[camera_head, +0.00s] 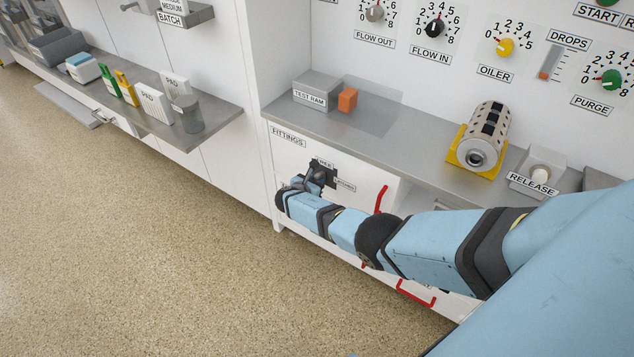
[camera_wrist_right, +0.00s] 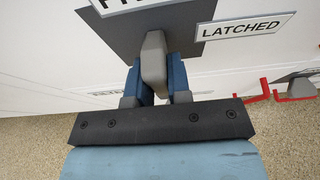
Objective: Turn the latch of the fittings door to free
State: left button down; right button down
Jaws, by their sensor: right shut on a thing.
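The fittings door (camera_head: 288,160) is a white panel under the counter, closed, with a dark latch plate (camera_head: 330,172) on it. A FREE label (camera_head: 322,161) is above the plate and a LATCHED label (camera_head: 344,184) to its right. My right gripper (camera_head: 314,182) is at the plate. In the wrist view its blue fingers (camera_wrist_right: 153,78) are shut on the grey latch lever (camera_wrist_right: 153,62). The lever stands upright in that view, below the partly cut-off label (camera_wrist_right: 125,4) and left of the LATCHED label (camera_wrist_right: 247,27). My left gripper is not in view.
Red handles (camera_head: 381,199) and (camera_head: 416,294) stick out right of and below my forearm. The counter (camera_head: 400,150) above holds a grey test ham box (camera_head: 315,90), an orange block (camera_head: 348,100) and a metal cylinder (camera_head: 484,135). Floor (camera_head: 150,250) is clear at left.

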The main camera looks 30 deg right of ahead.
dwell(0.3)
jog(key=c, duration=1.1)
grip_release()
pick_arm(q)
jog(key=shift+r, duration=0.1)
pick_arm(e)
jog(key=shift+o, duration=0.2)
pick_arm(q)
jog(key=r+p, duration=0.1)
jog(key=p, duration=0.4)
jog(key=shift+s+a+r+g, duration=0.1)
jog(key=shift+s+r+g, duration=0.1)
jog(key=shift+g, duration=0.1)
pick_arm(e)
jog(key=v, duration=1.3)
jog(key=shift+s+a+r, duration=0.2)
jog(key=shift+a, duration=0.05)
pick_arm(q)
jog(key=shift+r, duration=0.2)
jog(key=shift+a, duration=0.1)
